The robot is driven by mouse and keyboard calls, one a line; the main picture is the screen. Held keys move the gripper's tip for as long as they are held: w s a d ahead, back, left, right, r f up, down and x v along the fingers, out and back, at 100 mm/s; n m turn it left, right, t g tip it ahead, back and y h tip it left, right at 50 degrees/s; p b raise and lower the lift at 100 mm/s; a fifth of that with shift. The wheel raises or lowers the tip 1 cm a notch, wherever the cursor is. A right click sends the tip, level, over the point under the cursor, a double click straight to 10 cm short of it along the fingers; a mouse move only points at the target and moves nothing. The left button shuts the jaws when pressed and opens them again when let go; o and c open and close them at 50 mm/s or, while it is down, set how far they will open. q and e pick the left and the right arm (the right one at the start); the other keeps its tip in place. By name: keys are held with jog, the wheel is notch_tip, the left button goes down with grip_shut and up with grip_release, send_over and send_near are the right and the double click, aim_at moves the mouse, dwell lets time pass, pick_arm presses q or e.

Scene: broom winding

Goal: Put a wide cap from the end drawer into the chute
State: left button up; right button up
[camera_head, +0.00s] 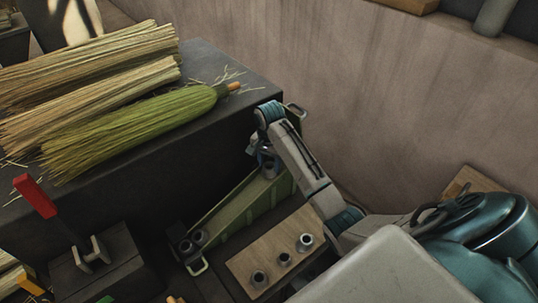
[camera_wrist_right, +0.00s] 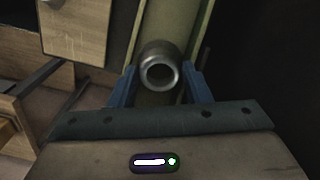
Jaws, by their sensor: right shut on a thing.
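My right gripper (camera_head: 262,158) is shut on a dark grey ring-shaped cap (camera_head: 269,171). The gripper and cap are over the upper end of the sloping green chute (camera_head: 236,208). In the right wrist view the cap (camera_wrist_right: 160,53) sits between the blue fingertips (camera_wrist_right: 158,80), its round opening facing the camera, with the green chute (camera_wrist_right: 193,35) behind it. I cannot tell whether the cap touches the chute floor. Two more caps (camera_head: 191,242) are at the chute's lower end. My left gripper is not in view.
A dark bench (camera_head: 225,130) holds straw bundles (camera_head: 90,75) and a green broom head (camera_head: 130,125). A red-handled lever (camera_head: 36,196) stands at left. A plain wall (camera_head: 400,110) is behind.

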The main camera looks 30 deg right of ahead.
jog(key=shift+f, duration=0.2)
jog(key=shift+s+r, duration=0.1)
jog(key=shift+r, duration=0.05)
jog(key=o, duration=1)
jog(key=shift+a, duration=0.1)
dwell(0.5)
